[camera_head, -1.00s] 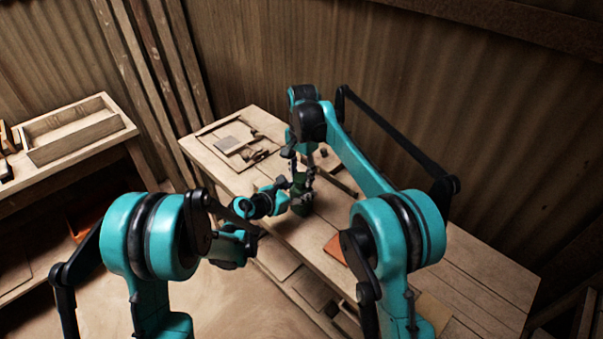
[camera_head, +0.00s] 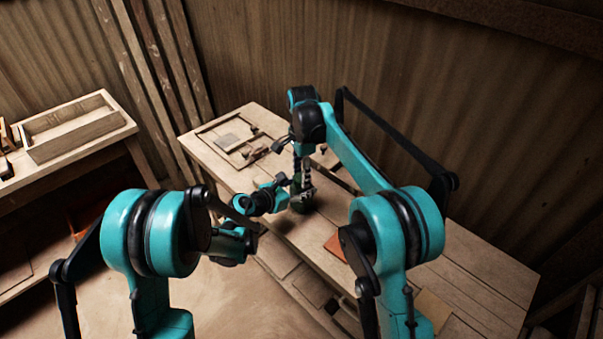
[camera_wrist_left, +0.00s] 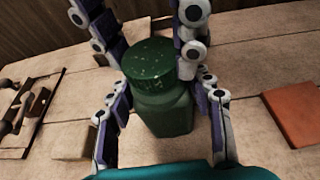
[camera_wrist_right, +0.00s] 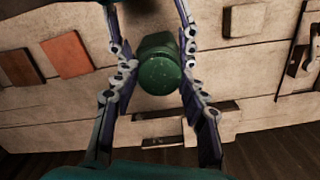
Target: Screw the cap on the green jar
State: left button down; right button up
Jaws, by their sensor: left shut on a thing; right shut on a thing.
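The green jar (camera_wrist_left: 165,112) stands upright on the wooden table; its lower part shows dark in the head view (camera_head: 299,207). The speckled green cap (camera_wrist_left: 148,58) sits on top of the jar; whether its thread is engaged I cannot tell. My left gripper (camera_head: 288,202) is shut on the jar, with a finger on either side of its body. My right gripper (camera_head: 303,190) reaches down from above and is shut on the cap, its fingers either side.
An orange-brown tile (camera_head: 335,246) lies on the table to the right of the jar. A board with a grey square (camera_head: 227,141) and small tools lies at the far left end. A side bench with a wooden tray (camera_head: 75,128) stands at the left.

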jog(key=m, duration=1.4)
jog(key=shift+m, duration=0.3)
jog(key=m, duration=0.3)
jog(key=o, duration=0.7)
